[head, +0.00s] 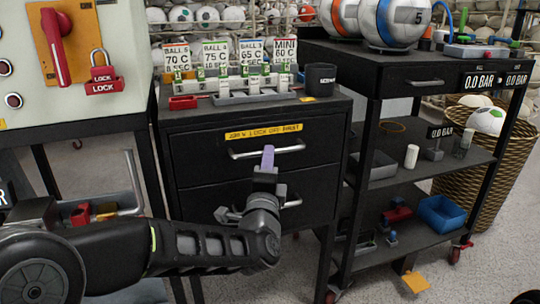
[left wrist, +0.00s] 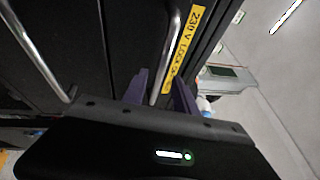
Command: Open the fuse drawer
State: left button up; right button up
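The fuse drawer (head: 215,160) is the top drawer of a black cabinet, with a yellow label (head: 263,131) about 230 V and lock off first. It looks closed. Its silver bar handle (head: 243,155) also shows in the left wrist view (left wrist: 172,38). My left gripper (head: 267,157) is at the middle of this handle. In the left wrist view its two purple fingers (left wrist: 160,92) stand apart, one on each side of the bar, with a gap showing. Whether a finger touches the bar is unclear. My right gripper is not in view.
A second drawer's handle (head: 291,203) is just below, partly behind my left gripper. A panel on the left carries a red lever (head: 55,45) and a red padlock (head: 103,75). A fuse rack (head: 255,97) stands on the cabinet. A black shelf cart (head: 425,78) stands right.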

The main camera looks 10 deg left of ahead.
pick_arm(q)
jog(key=x, duration=0.4)
jog(key=shift+w+b, duration=0.1)
jog(key=shift+b, duration=0.3)
jog(key=shift+c, duration=0.5)
grip_shut()
dwell(0.5)
